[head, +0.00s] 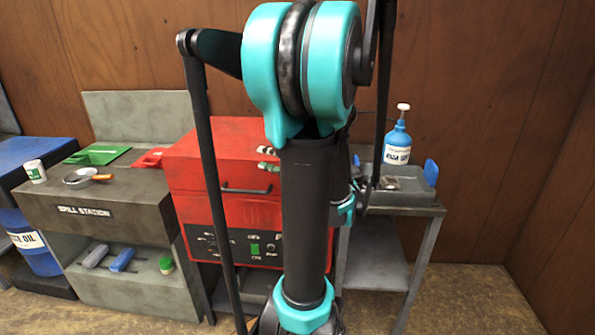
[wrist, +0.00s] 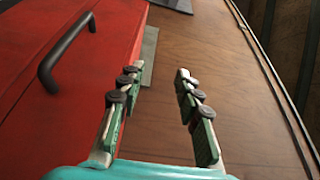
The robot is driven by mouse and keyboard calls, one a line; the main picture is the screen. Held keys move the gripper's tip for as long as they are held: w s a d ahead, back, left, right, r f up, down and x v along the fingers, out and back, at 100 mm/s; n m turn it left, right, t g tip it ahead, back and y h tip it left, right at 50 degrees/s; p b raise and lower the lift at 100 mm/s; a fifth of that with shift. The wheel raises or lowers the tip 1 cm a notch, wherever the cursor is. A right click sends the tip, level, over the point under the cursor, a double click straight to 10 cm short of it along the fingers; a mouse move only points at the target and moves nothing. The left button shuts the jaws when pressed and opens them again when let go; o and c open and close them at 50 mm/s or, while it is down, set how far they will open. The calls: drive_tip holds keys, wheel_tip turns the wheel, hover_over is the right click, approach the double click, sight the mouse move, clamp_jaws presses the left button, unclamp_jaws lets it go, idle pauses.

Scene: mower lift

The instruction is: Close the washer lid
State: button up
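The red washer (head: 225,140) stands in the middle of the head view, partly hidden behind my arm. Its lid (head: 205,172) looks lowered onto the body, with a dark bar handle (head: 246,190) on the front; I cannot tell whether it is fully shut. In the wrist view the red lid (wrist: 100,70) fills the left side, with its handle (wrist: 66,50) at upper left. My gripper (head: 267,159) is near the lid's upper right part. In the wrist view the gripper (wrist: 156,75) has its green-padded fingers apart, with nothing between them, right of the handle.
A grey spill station (head: 90,205) with a cup (head: 35,171) and a pan (head: 82,177) stands left of the washer. A grey stand (head: 405,203) with a blue pump bottle (head: 397,145) is at right. A wooden wall (head: 480,110) is behind. Floor at right is clear.

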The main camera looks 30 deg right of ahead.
drive_tip(key=f+v, duration=0.1)
drive_tip(key=v, duration=0.8)
drive_tip(key=shift+s+d, duration=0.3)
idle(0.6)
idle(0.5)
